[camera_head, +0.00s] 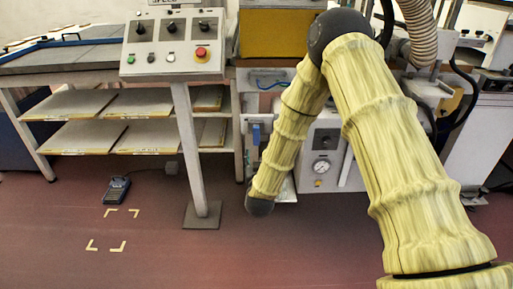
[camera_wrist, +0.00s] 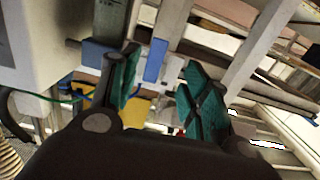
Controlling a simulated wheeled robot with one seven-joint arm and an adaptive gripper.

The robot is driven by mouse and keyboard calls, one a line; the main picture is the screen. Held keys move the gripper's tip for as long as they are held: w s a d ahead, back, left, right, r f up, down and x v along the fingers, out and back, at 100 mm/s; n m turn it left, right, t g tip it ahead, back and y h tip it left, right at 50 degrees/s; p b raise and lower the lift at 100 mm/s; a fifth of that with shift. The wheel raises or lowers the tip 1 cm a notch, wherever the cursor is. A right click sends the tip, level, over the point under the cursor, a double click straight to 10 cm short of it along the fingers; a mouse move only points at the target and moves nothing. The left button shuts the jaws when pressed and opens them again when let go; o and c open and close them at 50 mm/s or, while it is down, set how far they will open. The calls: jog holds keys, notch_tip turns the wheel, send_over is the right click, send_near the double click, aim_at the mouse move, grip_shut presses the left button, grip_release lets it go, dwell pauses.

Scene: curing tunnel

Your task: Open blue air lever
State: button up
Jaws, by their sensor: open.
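The blue air lever (camera_head: 256,131) hangs at the left side of the light grey cabinet in the head view, just left of my forearm. In the wrist view a blue lever (camera_wrist: 155,61) is upright between and beyond the fingertips of my gripper (camera_wrist: 160,76). My gripper is open, with green finger pads spread to either side of the lever, and nothing is held. Whether a pad touches the lever cannot be told. In the head view my gripper is hidden behind my arm's lower end.
A control panel (camera_head: 172,45) on a post (camera_head: 194,150) stands to the left, by a rack of boards (camera_head: 73,104).

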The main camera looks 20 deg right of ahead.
aim_at(257, 138)
jog(key=shift+t, duration=0.3)
jog(key=x, duration=0.4)
jog(key=r+x, duration=0.1)
jog(key=x, duration=0.3)
jog(key=b+x, duration=0.1)
jog(key=x, duration=0.2)
jog(key=shift+w+d+r, duration=0.2)
jog(key=shift+w+d, duration=0.1)
jog(key=shift+w, duration=0.05)
grip_shut()
